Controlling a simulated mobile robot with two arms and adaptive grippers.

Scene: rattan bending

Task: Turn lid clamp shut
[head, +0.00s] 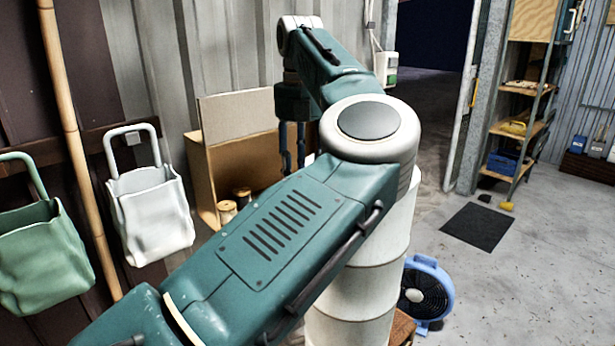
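My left arm crosses the picture from the lower left, bends at a pale elbow joint and hides much of the middle. Its gripper (293,165) points down beyond the forearm, left of the elbow. Its two dark fingers stand apart, with nothing seen between them. A white ribbed drum-like cylinder (352,307) stands upright behind and below the arm, and its top is mostly hidden by the arm. No lid clamp can be made out. I cannot tell whether the gripper touches anything. My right gripper is not in view.
A wooden box (204,175) with spools (227,211) stands behind the gripper. White (150,212) and green (40,258) bags hang at left by a bamboo pole (78,165). A blue fan (427,290) sits right of the cylinder.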

